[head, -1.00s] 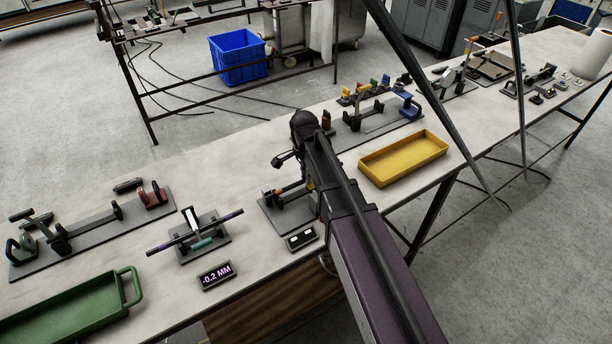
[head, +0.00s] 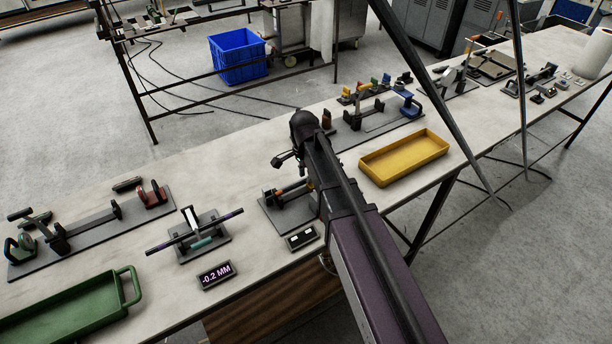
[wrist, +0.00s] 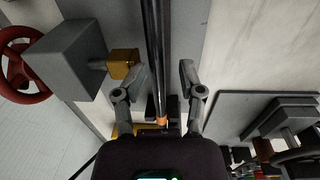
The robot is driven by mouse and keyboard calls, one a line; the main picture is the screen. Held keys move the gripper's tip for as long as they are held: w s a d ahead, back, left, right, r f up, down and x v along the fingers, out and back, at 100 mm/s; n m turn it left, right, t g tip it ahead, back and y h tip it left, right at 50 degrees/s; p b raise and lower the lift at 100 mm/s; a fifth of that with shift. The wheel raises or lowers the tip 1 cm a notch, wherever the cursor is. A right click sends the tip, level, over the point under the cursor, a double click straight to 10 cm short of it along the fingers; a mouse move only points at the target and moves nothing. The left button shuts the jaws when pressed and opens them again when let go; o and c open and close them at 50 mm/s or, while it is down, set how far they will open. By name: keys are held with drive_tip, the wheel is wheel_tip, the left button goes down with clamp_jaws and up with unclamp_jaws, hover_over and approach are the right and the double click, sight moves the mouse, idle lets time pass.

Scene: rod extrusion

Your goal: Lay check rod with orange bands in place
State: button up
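The dark check rod (wrist: 153,40) runs lengthwise through the wrist view, with an orange band (wrist: 161,121) near my gripper's base. My gripper (wrist: 160,78) is open, with one finger on each side of the rod and a visible gap on both sides. I cannot tell whether the rod rests on supports or how deep it sits between the fingers. In the head view my arm covers most of this station, and its grey fixture plate (head: 292,216) shows only in part. The fingertips are not clear there.
A grey block (wrist: 70,60) with a red handwheel and brass-coloured nose stands left in the wrist view. A purple-banded rod (head: 166,245) lies across another fixture, behind a "-0.2 MM" display (head: 216,275). A yellow tray (head: 405,158) and green tray (head: 70,308) stand on the bench.

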drive_tip(key=shift+s+d+r, duration=0.1)
idle(0.7)
wheel_tip(320, 180, up, 9)
drive_tip(key=p, duration=0.8)
drive_tip(key=shift+p, duration=0.35)
drive_tip(key=shift+f, duration=0.2)
idle(0.8)
drive_tip(key=s+d+f+n+b, duration=0.2)
drive_tip(key=s+d+n, duration=0.3)
drive_tip(key=d, duration=0.5)
drive_tip(key=s+d+f+n+b, duration=0.2)
drive_tip(key=s+d+n, duration=0.4)
drive_tip(key=s+d, duration=0.2)
drive_tip(key=shift+s+d+f+t, duration=0.2)
drive_tip(key=shift+d+t, duration=0.1)
drive_tip(key=shift+d, duration=0.6)
